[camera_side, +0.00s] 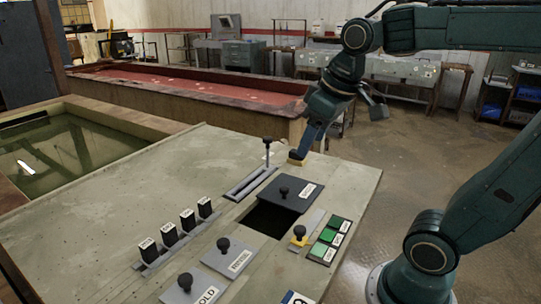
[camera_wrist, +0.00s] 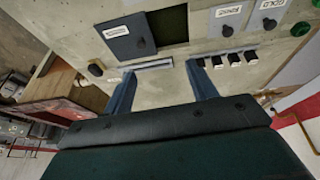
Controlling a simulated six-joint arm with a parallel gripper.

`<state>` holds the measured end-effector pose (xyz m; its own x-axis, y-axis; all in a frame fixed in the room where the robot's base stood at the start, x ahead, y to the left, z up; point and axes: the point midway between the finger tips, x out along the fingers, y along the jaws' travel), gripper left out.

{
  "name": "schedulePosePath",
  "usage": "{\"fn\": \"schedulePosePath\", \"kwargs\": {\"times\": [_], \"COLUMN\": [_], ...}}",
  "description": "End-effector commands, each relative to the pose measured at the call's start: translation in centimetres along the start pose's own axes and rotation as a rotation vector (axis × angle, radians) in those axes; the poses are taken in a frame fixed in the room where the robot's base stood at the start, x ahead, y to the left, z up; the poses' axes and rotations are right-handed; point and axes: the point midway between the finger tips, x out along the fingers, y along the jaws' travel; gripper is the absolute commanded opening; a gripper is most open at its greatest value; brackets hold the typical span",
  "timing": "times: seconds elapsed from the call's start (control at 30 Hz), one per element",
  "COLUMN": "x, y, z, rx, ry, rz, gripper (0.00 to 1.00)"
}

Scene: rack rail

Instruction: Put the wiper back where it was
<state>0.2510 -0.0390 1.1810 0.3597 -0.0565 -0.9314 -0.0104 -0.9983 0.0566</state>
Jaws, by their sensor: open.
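The slider with a thin upright stem and black knob (camera_side: 267,143), which I take to be the wiper, stands at the far end of a grey slotted rail (camera_side: 245,185). No label confirms its name. Its black knob also shows in the wrist view (camera_wrist: 96,69), left of the rail (camera_wrist: 147,65). My gripper (camera_side: 297,157) is low over the panel's far edge, right of the slider and apart from it. In the wrist view my gripper (camera_wrist: 160,68) has its two blue fingers spread, with nothing between them.
A dark plate with a knob (camera_side: 284,190) lies beside a dark square opening (camera_side: 268,218). Several black switches (camera_side: 187,219) line the left. Two knobbed grey plates (camera_side: 230,255), a yellow-based knob (camera_side: 299,233) and green buttons (camera_side: 328,236) stand nearer. The panel's left surface is bare.

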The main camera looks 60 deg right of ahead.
Motion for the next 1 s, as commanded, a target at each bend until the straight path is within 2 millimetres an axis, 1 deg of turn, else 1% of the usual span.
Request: {"fn": "schedulePosePath", "kwargs": {"times": [0.03,0.2,0.3,0.4,0.6,1.0], "x": [-0.2,-0.1,0.1,0.4,0.6,0.6], "y": [-0.8,-2.6,-3.3,-3.8,-4.1,-4.1], "z": [1.2,4.6,6.2,7.2,8.1,8.0], "rx": [-0.003,0.003,0.007,0.010,0.015,0.014], "ry": [0.019,0.073,0.096,0.113,0.124,0.123], "rz": [-0.006,-0.028,-0.040,-0.049,-0.056,-0.056], "gripper": [0.57,0.57,0.57,0.57,0.57,0.57]}}
